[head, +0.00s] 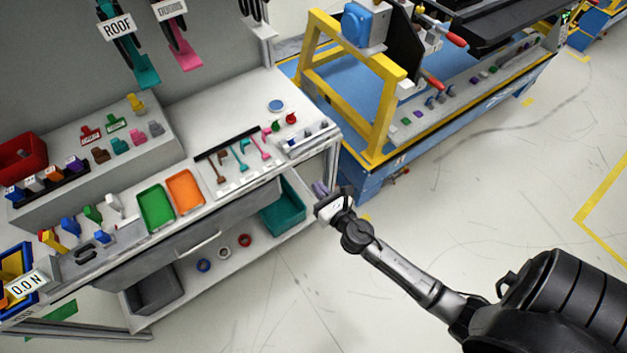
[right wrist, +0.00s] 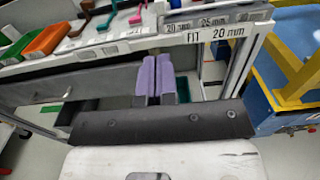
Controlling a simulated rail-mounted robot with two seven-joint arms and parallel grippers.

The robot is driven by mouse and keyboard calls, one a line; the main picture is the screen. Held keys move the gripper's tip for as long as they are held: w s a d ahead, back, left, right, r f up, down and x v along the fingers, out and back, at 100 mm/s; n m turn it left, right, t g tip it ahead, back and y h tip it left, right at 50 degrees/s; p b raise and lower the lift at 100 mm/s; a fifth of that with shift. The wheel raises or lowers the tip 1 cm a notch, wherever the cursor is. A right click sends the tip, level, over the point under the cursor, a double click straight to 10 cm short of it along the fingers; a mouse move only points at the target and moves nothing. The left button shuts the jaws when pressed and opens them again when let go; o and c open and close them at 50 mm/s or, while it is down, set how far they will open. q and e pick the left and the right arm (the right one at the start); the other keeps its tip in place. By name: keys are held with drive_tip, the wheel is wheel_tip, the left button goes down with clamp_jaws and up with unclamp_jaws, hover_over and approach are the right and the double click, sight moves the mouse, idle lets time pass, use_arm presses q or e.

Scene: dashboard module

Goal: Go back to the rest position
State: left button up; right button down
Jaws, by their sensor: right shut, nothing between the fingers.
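My right gripper (head: 321,190) is at the end of my right arm, which reaches in from the lower right in the head view. It is in front of the workbench's right end, near the bench leg. In the right wrist view its two purple fingers (right wrist: 154,80) lie side by side, shut with nothing between them. Behind them are the bench's front edge and a label reading "FIT 20 mm" (right wrist: 213,36). My left gripper is not in view.
The workbench (head: 230,190) holds a green tray (head: 157,208), an orange tray (head: 185,188) and several small tools. A teal bin (head: 283,207) sits on its lower shelf. A blue and yellow station (head: 375,150) stands behind on the right. The floor (head: 480,200) at right is open.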

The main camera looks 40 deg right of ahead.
drive_tip(key=shift+s, duration=0.1)
idle(0.6)
drive_tip(key=s+d+f+m+g+h, duration=0.1)
drive_tip(key=s+d+m+g+h, duration=0.3)
drive_tip(key=m, duration=1)
drive_tip(key=s+d+f+m+g+h, duration=0.15)
drive_tip(key=m+g, duration=0.35)
drive_tip(key=m, duration=0.9)
drive_tip(key=s+a+m+g+y+p, duration=0.1)
drive_tip(key=s+a+m+g+y, duration=0.35)
drive_tip(key=s+a+y, duration=0.85)
drive_tip(key=s+a+r+h+p, duration=0.1)
drive_tip(key=s+r+h+p, duration=0.1)
drive_tip(key=r+p, duration=1.6)
drive_tip(key=s+a+r+h+p, duration=0.1)
drive_tip(key=s+r+h+p, duration=0.1)
drive_tip(key=r+p, duration=1.6)
drive_tip(key=shift+a+r+g, duration=0.15)
drive_tip(key=shift+r+g, duration=0.2)
